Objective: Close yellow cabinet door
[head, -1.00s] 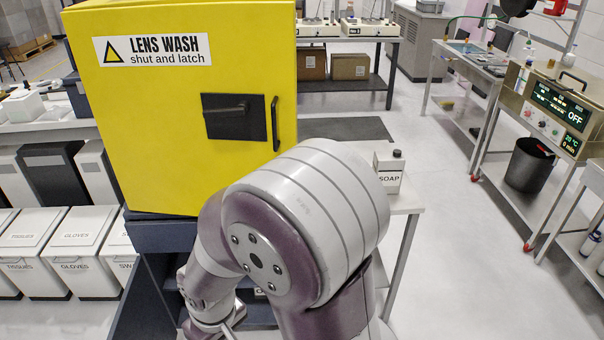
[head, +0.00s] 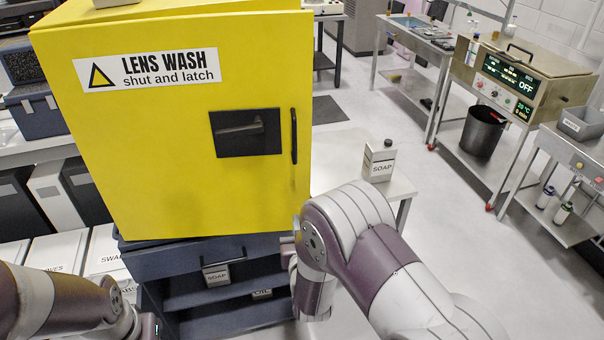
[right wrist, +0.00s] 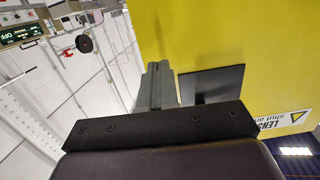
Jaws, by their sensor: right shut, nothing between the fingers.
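The yellow cabinet (head: 180,185) stands on a dark blue base in the head view, its front labelled "LENS WASH shut and latch". Its door has a black latch plate with a lever (head: 240,131) and a black upright handle (head: 294,136) near the right edge. I cannot tell whether the door sits fully flush. My right gripper (head: 287,241) is low at the cabinet's lower right corner, mostly hidden by its arm. In the right wrist view its fingers (right wrist: 158,72) are together and empty, in front of the yellow door beside the latch plate (right wrist: 212,84). My left arm shows at lower left, its gripper out of sight.
A soap bottle (head: 379,159) stands on a small white table right of the cabinet. The dark blue base (head: 215,318) has open shelves with items. White bins stand at left.

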